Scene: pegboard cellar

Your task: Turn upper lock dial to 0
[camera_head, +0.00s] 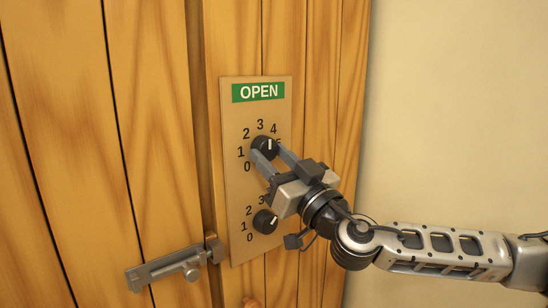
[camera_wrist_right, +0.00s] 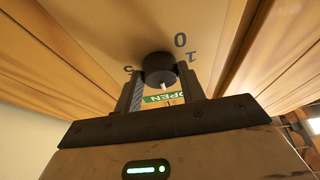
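The upper lock dial (camera_head: 265,147) is a black knob on a tan plate (camera_head: 236,195), with numbers around it. Its white mark points up, roughly toward 3 or 4; the exact number is hard to read. My right gripper (camera_head: 267,152) reaches in from the right with one finger on each side of this dial. In the wrist view the dial (camera_wrist_right: 159,66) sits between the fingertips, which appear to touch its sides. The 0 is at its lower left in the head view. My gripper partly hides the 5. My left gripper is not in view.
A lower dial (camera_head: 265,221) sits just below my gripper, its higher numbers partly hidden. A green OPEN sign (camera_head: 258,92) tops the plate. A metal bolt latch (camera_head: 172,267) is at lower left on the wooden planks. A bare wall (camera_head: 455,100) is at right.

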